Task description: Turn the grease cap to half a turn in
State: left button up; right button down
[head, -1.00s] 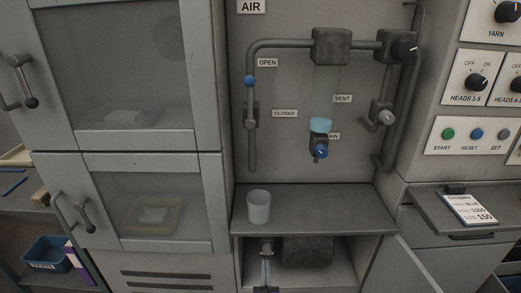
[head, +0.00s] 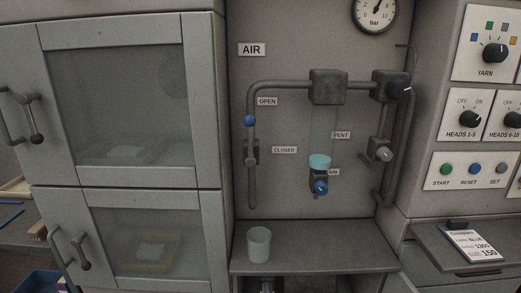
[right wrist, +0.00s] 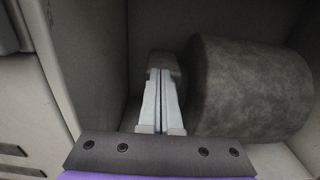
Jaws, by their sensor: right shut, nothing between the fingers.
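In the right wrist view my right gripper (right wrist: 160,76) is shut and empty, its two pale fingers side by side. It points into the open lower compartment. Just beyond the fingertips is a small dark grey round part (right wrist: 166,59), which looks like the grease cap; the fingers partly cover it. I cannot tell whether they touch it, and no mark of its turn shows. In the head view only the top of this small part (head: 267,285) shows at the bottom edge. My left gripper is not in view.
A big dark grey cylinder (right wrist: 245,88) lies close to the right of the fingers, with the compartment wall (right wrist: 95,60) to the left. Above, a translucent cup (head: 258,244) stands on the shelf (head: 325,253), under air pipes and valves.

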jog(key=shift+f, duration=0.3)
jog(key=shift+d+b, duration=0.35)
jog(key=shift+b, duration=0.25)
jog(key=shift+d+b, duration=0.2)
jog(key=shift+b, duration=0.1)
jog(key=shift+d, duration=0.15)
dwell(0.4)
jog(key=shift+r, duration=0.15)
jog(key=s+b, duration=0.1)
jog(key=s, duration=0.5)
jog(key=shift+r, duration=0.3)
dwell(0.4)
